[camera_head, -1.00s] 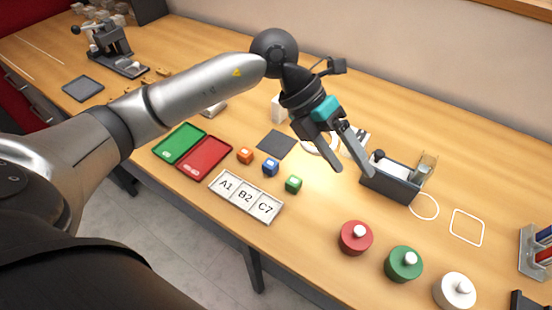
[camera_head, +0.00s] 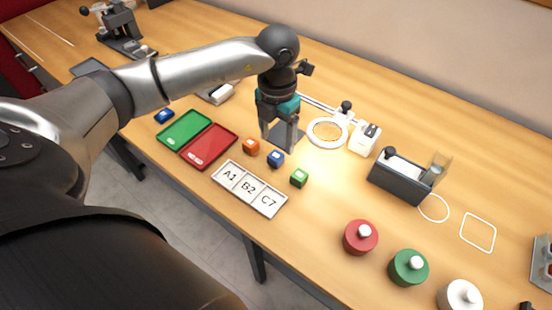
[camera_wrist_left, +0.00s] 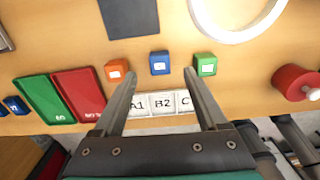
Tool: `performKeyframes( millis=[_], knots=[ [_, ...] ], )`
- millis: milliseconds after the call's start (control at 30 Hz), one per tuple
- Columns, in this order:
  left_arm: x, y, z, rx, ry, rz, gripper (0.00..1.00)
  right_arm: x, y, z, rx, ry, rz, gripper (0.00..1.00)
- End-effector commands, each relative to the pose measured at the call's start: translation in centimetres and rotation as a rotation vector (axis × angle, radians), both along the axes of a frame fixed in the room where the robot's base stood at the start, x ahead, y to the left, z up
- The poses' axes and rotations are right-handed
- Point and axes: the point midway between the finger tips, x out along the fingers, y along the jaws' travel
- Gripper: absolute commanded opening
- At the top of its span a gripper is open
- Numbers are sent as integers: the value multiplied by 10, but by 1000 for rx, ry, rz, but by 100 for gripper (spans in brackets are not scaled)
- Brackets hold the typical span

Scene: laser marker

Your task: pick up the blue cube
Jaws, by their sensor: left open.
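The blue cube (camera_head: 275,158) stands on the wooden table between the orange cube (camera_head: 251,147) and the green cube (camera_head: 299,178). My left gripper (camera_head: 280,146) points down just behind the cubes, open and empty. In the left wrist view the blue cube (camera_wrist_left: 159,63) shows ahead of the gap between the open fingers (camera_wrist_left: 160,84). The orange cube (camera_wrist_left: 117,70) and the green cube (camera_wrist_left: 205,64) lie to its left and right there. My right gripper is not in view.
A tray labelled A1, B2, C7 (camera_head: 231,174) lies in front of the cubes. Green (camera_head: 184,127) and red (camera_head: 230,134) trays lie left, with another blue block (camera_head: 164,116) beyond. A ring lamp (camera_head: 345,126), dark box (camera_head: 396,181) and red knobbed cylinder (camera_head: 360,238) stand right.

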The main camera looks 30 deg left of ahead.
Motion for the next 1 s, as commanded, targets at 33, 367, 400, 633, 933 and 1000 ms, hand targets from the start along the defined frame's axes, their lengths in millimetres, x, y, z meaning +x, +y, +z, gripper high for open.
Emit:
performKeyframes(
  millis=[33,367,400,633,933,1000],
  knots=[
    [0,0,-5,0,0,0,75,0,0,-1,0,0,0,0],
    [-9,1,-40,-1,4,1,75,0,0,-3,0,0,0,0],
    [-9,1,-46,-1,3,1,75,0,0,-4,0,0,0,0],
    [-8,1,-61,-1,-1,-1,75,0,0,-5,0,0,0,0],
    [-7,1,-60,-1,-1,-1,60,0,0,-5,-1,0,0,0],
    [-7,1,-60,-1,-1,-1,52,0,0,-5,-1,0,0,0]
  ],
)
